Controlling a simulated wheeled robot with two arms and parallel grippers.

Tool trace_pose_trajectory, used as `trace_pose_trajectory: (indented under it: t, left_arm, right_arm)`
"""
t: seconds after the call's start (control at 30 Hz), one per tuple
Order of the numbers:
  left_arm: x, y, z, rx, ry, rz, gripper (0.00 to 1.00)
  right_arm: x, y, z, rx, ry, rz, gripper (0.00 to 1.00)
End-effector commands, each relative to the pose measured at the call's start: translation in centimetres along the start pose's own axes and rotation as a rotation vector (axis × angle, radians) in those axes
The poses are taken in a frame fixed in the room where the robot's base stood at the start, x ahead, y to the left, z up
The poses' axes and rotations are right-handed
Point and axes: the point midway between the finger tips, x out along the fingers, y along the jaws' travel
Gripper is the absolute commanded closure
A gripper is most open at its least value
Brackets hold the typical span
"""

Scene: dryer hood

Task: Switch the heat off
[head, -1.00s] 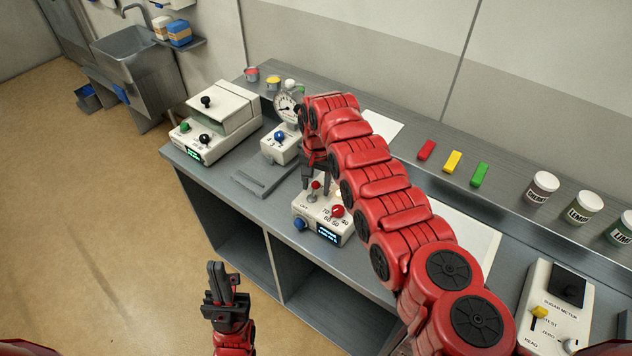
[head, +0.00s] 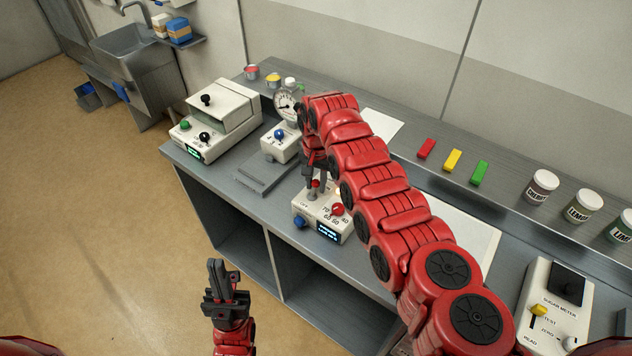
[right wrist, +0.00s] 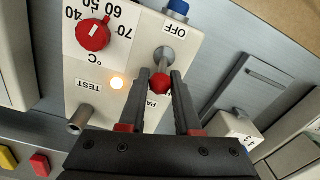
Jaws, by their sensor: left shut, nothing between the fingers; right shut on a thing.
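The white heat control box (head: 316,212) stands on the counter with a red dial (head: 337,209), a blue button (head: 299,222) and a lit display (head: 328,232). The red-tipped toggle lever (right wrist: 161,82) rises from a metal collar near the OFF label (right wrist: 174,29). My right gripper (right wrist: 166,80) is shut on this lever, one finger on each side of its red tip; its fingers partly hide a second label. A lamp (right wrist: 117,83) glows on the panel, with TEST printed near it. My left gripper (head: 225,268) is shut and empty, in front of the counter.
A white device with a lid (head: 222,108) and a dial gauge (head: 285,105) stand left of the box. Red, yellow and green blocks (head: 453,161) and labelled jars (head: 543,186) are at the back right. A sugar meter (head: 553,305) stands front right. My right arm covers the middle counter.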

Motion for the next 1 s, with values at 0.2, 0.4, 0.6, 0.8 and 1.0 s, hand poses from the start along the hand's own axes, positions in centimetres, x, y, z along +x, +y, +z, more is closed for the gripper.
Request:
trace_pose_trajectory:
  t: [0.2, 0.4, 0.6, 0.8, 1.0]
  left_arm:
    - [1.2, -0.1, -0.2, 0.000, 0.000, 0.000, 1.00]
    - [2.5, -0.1, -0.4, 0.000, 0.000, 0.000, 1.00]
    - [3.5, -0.2, -0.6, 0.000, 0.000, 0.000, 1.00]
    - [4.1, -0.2, -0.7, 0.000, 0.000, 0.000, 1.00]
    - [2.9, -0.1, -0.5, 0.000, 0.000, 0.000, 1.00]
  right_arm:
    - [-0.3, -0.1, 0.2, -0.001, 0.031, 0.007, 1.00]
    - [-0.4, -0.1, 0.4, -0.002, 0.077, 0.020, 1.00]
    - [-0.5, -0.2, 0.7, -0.003, 0.134, 0.037, 1.00]
    - [-0.4, -0.3, 1.1, -0.005, 0.211, 0.058, 1.00]
    - [0.2, -0.6, 1.9, -0.011, 0.355, 0.098, 1.00]
